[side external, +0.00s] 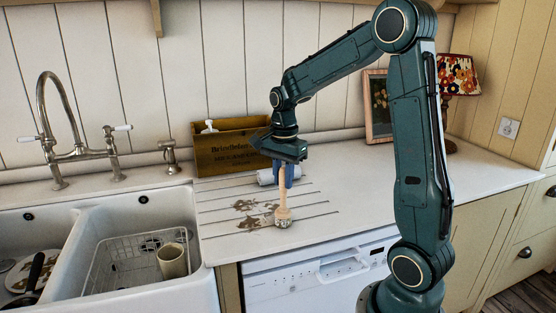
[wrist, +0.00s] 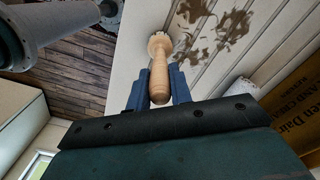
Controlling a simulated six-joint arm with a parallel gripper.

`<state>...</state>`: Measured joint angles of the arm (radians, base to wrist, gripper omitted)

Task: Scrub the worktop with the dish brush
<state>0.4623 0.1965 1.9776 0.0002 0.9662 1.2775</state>
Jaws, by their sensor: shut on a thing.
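My gripper (side external: 282,178) is shut on the wooden handle of the dish brush (side external: 283,205). The brush hangs head down, roughly upright, with its pale bristled head at the worktop (side external: 330,176); whether the bristles touch the surface I cannot tell for sure. In the wrist view the brush (wrist: 160,65) is between the two blue fingers of my gripper (wrist: 160,88). Brown smears of dirt (side external: 246,205) lie on the grooved part of the worktop, just left of the brush head. The smears also show in the wrist view (wrist: 215,32), to the right of the brush head.
A wooden crate (side external: 222,154) with a bottle in it stands behind, near the wall. A white roll (side external: 265,177) lies behind the brush. A double sink (side external: 195,250) with a rack and a beige mug is at left. A framed picture (side external: 377,105) and lamp (side external: 461,75) stand at right.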

